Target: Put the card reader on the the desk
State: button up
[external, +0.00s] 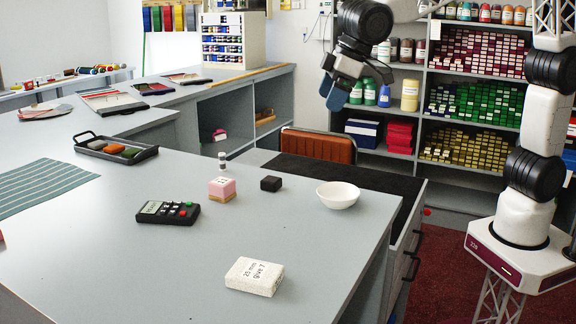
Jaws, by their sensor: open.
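The card reader (168,212) is a dark handheld device with a small display, grey keys and red and green buttons. It lies flat on the grey desk top (215,265), left of the middle. My gripper (338,98) is open and empty. It hangs in the air at the upper right of the picture, over the far side of the desk, well away from the card reader. Nothing hides the card reader.
A pink block (221,190), a small black block (271,184), a white bowl (338,195) and a white labelled box (255,276) stand on the desk. A black tray (117,148) and a striped cloth (38,187) lie left.

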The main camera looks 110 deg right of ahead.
jog(key=w+f, duration=0.3)
jog(key=w, duration=0.6)
jog(key=w+f, duration=0.2)
jog(key=w, duration=0.7)
jog(key=m+t, duration=0.1)
jog(key=m, duration=0.1)
send_near(168, 206)
jog(key=shift+a+f+h, duration=0.3)
jog(key=shift+a+f, duration=0.1)
jog(key=shift+f, duration=0.05)
jog(key=shift+w+f, duration=0.3)
jog(key=shift+w, duration=0.2)
jog(key=shift+f, duration=0.1)
jog(key=shift+x, duration=1.2)
jog(key=shift+d+f, duration=0.1)
jog(key=shift+x, duration=2.55)
jog(key=shift+s+d, duration=0.1)
jog(key=shift+d, duration=0.1)
